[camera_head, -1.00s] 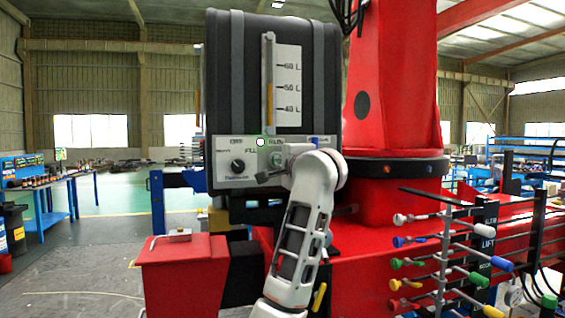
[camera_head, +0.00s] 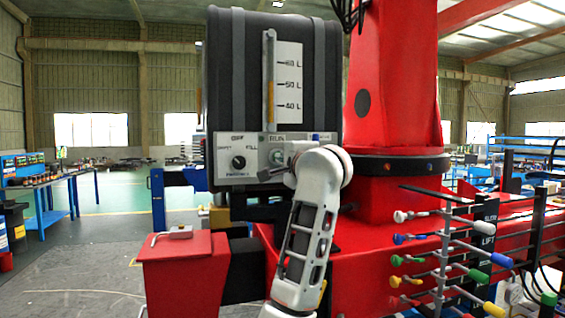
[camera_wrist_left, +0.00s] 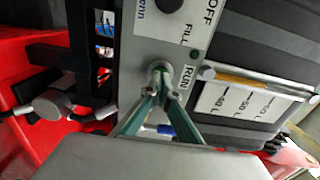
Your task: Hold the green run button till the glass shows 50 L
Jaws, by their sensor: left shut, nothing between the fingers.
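The grey control panel (camera_head: 235,172) sits below the dark tank (camera_head: 222,80) and bears a black selector knob and a RUN label. The sight glass (camera_head: 270,60) has an amber column whose top stands close to the 50 L mark. The glass and scale (camera_wrist_left: 235,100) also show in the left wrist view. My left gripper (camera_head: 272,168) is shut and empty in front of the panel. In the left wrist view its fingertips (camera_wrist_left: 163,92) are at the round run button (camera_wrist_left: 160,70) beside the RUN label; I cannot tell whether they touch. My right gripper is not in view.
A dark green round lamp (camera_wrist_left: 196,56) sits by the RUN label. The red crane column (camera_head: 395,90) stands right of the tank. Several coloured levers (camera_head: 440,255) stick out at the lower right. A red box (camera_head: 185,270) is at the lower left.

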